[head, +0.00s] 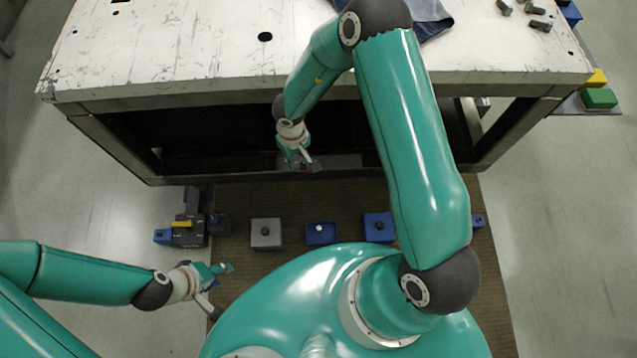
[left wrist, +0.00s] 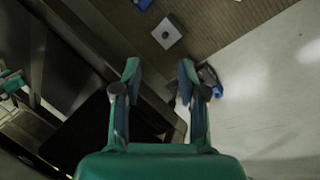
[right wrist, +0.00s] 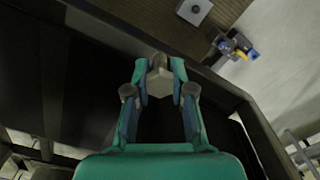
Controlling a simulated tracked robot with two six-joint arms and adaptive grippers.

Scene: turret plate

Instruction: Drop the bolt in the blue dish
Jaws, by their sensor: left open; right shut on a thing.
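My right gripper (head: 308,165) hangs in front of the near edge of the workbench. In the right wrist view its fingers (right wrist: 158,78) are shut on a pale grey, blocky bolt (right wrist: 159,85), held between the fingertips. My left gripper (head: 222,285) is low at the left, open and empty; its spread fingers (left wrist: 160,72) also show in the left wrist view. Several blue pieces are in view: one blue box (head: 321,233) and another (head: 379,227) on the brown mat, and a blue piece (head: 571,14) beyond the bench's right end. I cannot tell which is the dish.
The scratched white workbench (head: 190,45) spans the back, with several grey bolts (head: 540,26) and a blue cloth (head: 430,14) on it. Yellow (head: 595,77) and green (head: 599,98) pieces sit off its right end. A grey block (head: 266,234) lies on the mat (head: 350,195).

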